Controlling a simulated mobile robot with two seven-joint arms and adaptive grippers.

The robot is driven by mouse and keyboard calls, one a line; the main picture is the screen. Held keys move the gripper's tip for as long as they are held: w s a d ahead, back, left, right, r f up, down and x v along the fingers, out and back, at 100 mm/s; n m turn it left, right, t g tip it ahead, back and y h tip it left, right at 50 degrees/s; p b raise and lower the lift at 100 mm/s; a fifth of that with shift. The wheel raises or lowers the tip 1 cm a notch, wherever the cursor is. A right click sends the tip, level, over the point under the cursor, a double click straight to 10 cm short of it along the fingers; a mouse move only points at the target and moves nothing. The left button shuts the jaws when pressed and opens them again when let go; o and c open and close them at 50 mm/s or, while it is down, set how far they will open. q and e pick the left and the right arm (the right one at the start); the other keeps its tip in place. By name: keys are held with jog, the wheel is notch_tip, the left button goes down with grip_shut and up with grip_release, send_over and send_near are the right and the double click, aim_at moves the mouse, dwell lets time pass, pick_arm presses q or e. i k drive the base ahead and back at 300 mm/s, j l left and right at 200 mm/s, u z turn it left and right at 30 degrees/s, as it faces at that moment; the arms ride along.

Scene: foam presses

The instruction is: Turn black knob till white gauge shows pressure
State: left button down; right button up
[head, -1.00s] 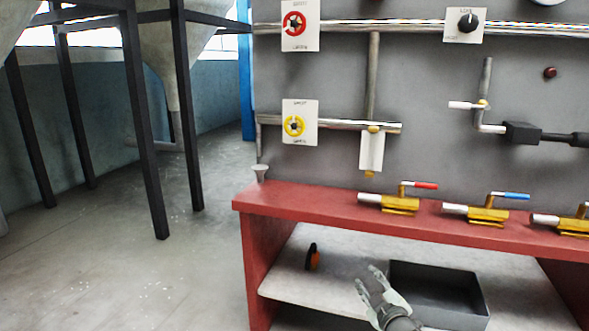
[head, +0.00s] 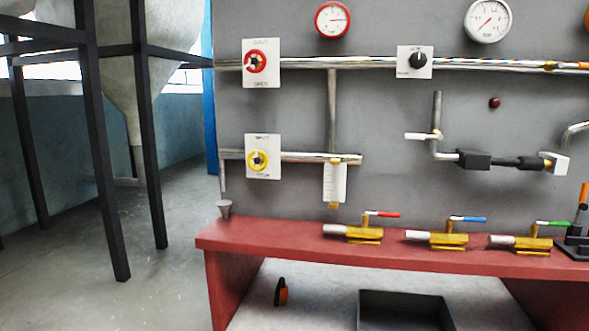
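The black knob (head: 416,61) sits on a white labelled plate on the grey panel, at upper centre right in the head view. The white gauge (head: 488,20) is up and to the right of the knob. Its face is fully in view with a thin red needle slanting across it; the scale is too small to read. Neither of my grippers is in view, and nothing touches the knob.
A red-rimmed gauge (head: 334,20) is left of the white one. Red (head: 255,62) and yellow (head: 257,160) valve wheels are on plates at left. The red bench (head: 300,236) carries several brass valves. A dark tray (head: 404,296) is underneath. Open floor lies left.

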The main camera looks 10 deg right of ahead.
aim_at(418, 60)
jog(key=i+j+z, duration=0.1)
jog(key=i+j, duration=0.35)
jog(key=j, duration=0.3)
jog(key=i+j+z, duration=0.15)
jog(key=j, duration=0.25)
jog(key=i+j, duration=0.25)
jog(key=j, duration=0.15)
jog(key=z, duration=1.35)
